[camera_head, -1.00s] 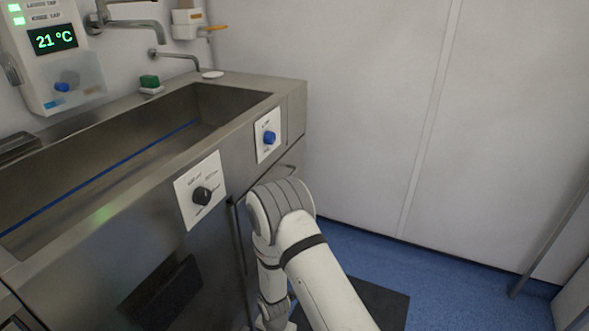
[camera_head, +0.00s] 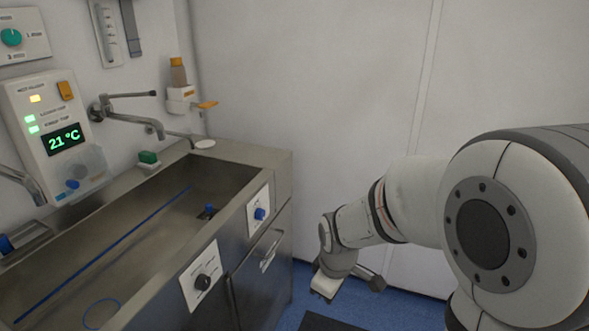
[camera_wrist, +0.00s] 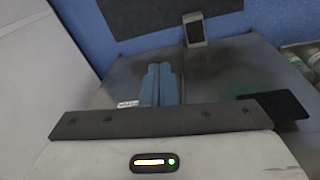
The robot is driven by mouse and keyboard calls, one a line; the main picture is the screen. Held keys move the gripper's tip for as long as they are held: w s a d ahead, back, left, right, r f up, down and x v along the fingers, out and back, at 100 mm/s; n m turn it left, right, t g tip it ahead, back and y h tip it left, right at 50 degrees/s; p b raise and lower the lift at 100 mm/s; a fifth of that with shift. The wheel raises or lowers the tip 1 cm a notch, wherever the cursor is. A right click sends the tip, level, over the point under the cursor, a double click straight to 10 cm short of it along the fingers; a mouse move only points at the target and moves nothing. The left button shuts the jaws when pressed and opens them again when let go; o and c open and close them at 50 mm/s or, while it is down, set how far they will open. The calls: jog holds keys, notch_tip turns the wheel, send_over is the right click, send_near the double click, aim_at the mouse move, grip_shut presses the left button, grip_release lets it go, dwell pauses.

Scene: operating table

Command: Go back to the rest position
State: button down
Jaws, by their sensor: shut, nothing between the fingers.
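My gripper (camera_wrist: 159,70) shows in the wrist view as two blue fingers side by side. They are closed together with nothing between them. Below them in that view is the dark plate and pale housing of my wrist. In the head view my arm comes in from the right, with its wrist end low and just right of the steel sink unit (camera_head: 272,170). The fingertips are not clear there. The wrist end looks apart from the sink front and the wall.
Taps (camera_head: 130,115) and a temperature panel (camera_head: 55,130) are behind. A pale wall (camera_head: 320,80) closes the back. In the wrist view, bottles (camera_wrist: 314,62) stand at the right edge.

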jog(key=s+d+r+m+p, duration=0.2)
jog(key=s+r+m, duration=0.1)
jog(key=r, duration=0.3)
jog(key=s+d+r+m+p, duration=0.2)
jog(key=s+r+m+p, duration=0.1)
jog(key=r, duration=0.4)
jog(key=s+d+r+m+t+p, duration=0.1)
jog(key=s+d+r+m+p, duration=0.2)
jog(key=s+r+m, duration=0.2)
jog(key=shift+s+r, duration=0.7)
jog(key=shift+s+r, duration=0.1)
jog(key=shift+s, duration=0.15)
